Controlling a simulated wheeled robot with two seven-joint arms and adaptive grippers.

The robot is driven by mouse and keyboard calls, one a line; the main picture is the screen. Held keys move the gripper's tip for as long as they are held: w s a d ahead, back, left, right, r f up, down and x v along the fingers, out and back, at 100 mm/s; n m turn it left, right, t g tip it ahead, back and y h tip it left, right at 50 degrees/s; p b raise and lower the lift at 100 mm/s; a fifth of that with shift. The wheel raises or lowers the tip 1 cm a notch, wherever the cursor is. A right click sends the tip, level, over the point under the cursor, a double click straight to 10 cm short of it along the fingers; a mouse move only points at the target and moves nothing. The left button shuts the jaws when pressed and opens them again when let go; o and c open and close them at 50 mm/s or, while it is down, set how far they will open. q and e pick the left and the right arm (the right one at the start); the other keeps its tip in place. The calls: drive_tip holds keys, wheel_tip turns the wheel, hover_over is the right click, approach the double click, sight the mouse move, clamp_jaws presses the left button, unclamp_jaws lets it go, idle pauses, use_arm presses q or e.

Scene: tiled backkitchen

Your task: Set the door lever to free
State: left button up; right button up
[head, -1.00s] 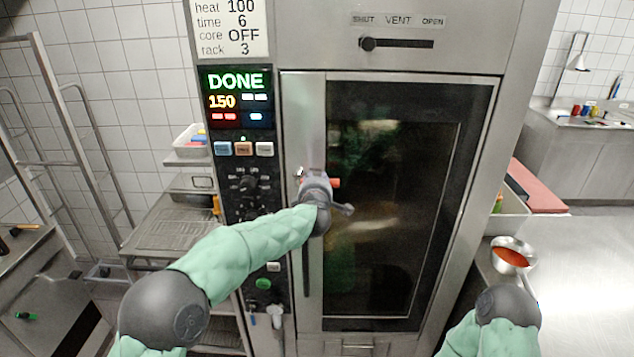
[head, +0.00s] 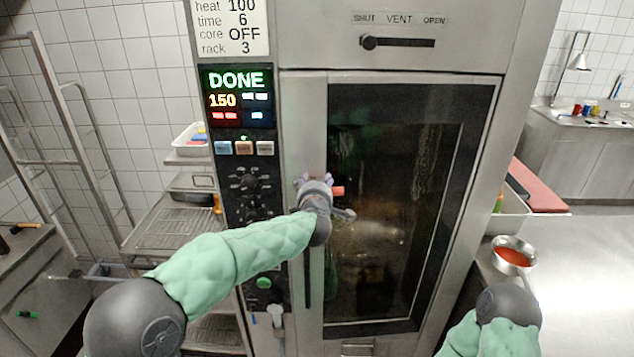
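The oven door (head: 490,130) is closed, with a dark glass window (head: 395,190). The door lever sits on the door's left side, mostly hidden behind my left gripper (head: 316,184). Only its short red end (head: 338,191) shows, sticking out to the right. The lever's setting is also not readable.
The control panel (head: 240,190) beside the door reads DONE and 150. A vent slider (head: 369,42) above the door stands at SHUT. A metal bowl of red sauce (head: 513,255) is on the right counter (head: 585,270). A rack (head: 60,120) stands at left.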

use_arm(q)
drive_tip(key=s, duration=0.2)
drive_tip(key=s+r, duration=0.1)
drive_tip(key=s, duration=0.1)
drive_tip(key=shift+s, duration=0.1)
idle(0.4)
